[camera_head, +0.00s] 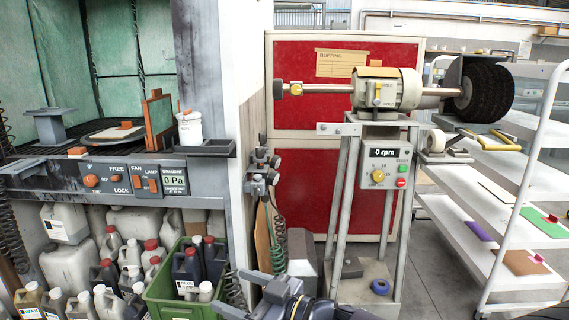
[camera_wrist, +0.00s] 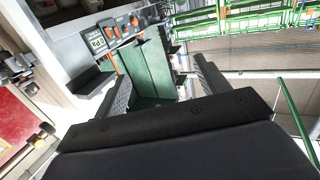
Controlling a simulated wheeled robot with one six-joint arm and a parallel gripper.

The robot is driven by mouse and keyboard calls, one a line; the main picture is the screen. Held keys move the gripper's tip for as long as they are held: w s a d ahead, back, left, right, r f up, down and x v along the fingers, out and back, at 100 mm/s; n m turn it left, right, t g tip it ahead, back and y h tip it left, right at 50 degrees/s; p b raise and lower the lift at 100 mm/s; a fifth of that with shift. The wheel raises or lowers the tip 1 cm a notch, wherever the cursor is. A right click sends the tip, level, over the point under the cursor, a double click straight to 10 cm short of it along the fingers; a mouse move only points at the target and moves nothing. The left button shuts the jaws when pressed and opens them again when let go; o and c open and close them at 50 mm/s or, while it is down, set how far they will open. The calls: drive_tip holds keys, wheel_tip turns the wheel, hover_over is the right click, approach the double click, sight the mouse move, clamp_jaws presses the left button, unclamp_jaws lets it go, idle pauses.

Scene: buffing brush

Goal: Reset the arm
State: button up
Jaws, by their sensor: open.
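My gripper (camera_head: 254,310) shows at the bottom middle of the head view, low in front of the buffing machine and just right of the green crate. In the wrist view its two fingers (camera_wrist: 160,92) stand apart with nothing between them. The buffing machine (camera_head: 388,90) stands on a metal frame, with a dark round brush (camera_head: 485,92) at the right end of its shaft. Its display reads 0 rpm. My arm is mostly cut off by the lower edge of the head view.
A green crate (camera_head: 160,300) of bottles stands at lower left, among several jugs. Above it is a booth with a control panel (camera_head: 125,180). A white shelf rack (camera_head: 480,215) with coloured boards stands at right. Grey floor (camera_head: 425,265) shows between machine and rack.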

drive_tip(key=w+d+f+m+t+h+b, duration=0.1)
drive_tip(key=w+d+f+m+t+h, duration=0.1)
drive_tip(key=d+f+m+h, duration=0.1)
drive_tip(key=w+d+f+m+t+h+b, duration=0.1)
drive_tip(key=w+d+f+m+t+h, duration=0.1)
drive_tip(key=d, duration=0.5)
drive_tip(key=shift+w+d+f+m+t+h, duration=0.2)
drive_tip(key=shift+f+m+t+h, duration=0.55)
drive_tip(key=shift+h, duration=0.95)
drive_tip(key=shift+f+g, duration=0.25)
drive_tip(key=shift+f, duration=0.05)
